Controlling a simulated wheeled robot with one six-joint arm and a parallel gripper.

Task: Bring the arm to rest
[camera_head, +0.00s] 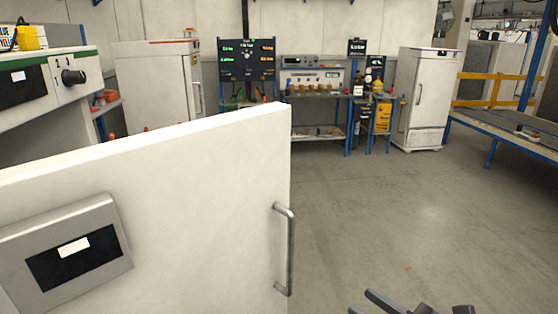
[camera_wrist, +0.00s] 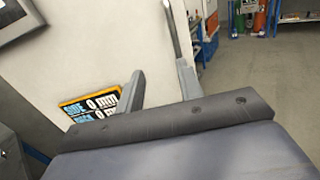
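My gripper (camera_wrist: 159,80) shows in the wrist view with its two grey fingers apart and nothing between them. Part of it also shows at the bottom edge of the head view (camera_head: 388,301), to the right of a large white door or panel (camera_head: 200,190). The panel has a vertical metal handle (camera_head: 290,250) near its right edge. In the wrist view the handle (camera_wrist: 172,30) is beyond the fingers, and I see no contact with it. Most of my arm is out of view.
A grey display unit (camera_head: 110,225) is on the white panel. A yellow-and-black sign (camera_wrist: 90,104) is beside the left finger. Benches (camera_head: 320,95) and a white cabinet (camera_head: 425,95) stand along the back. A blue-framed table (camera_head: 510,135) is at right. The floor (camera_head: 400,210) between is clear.

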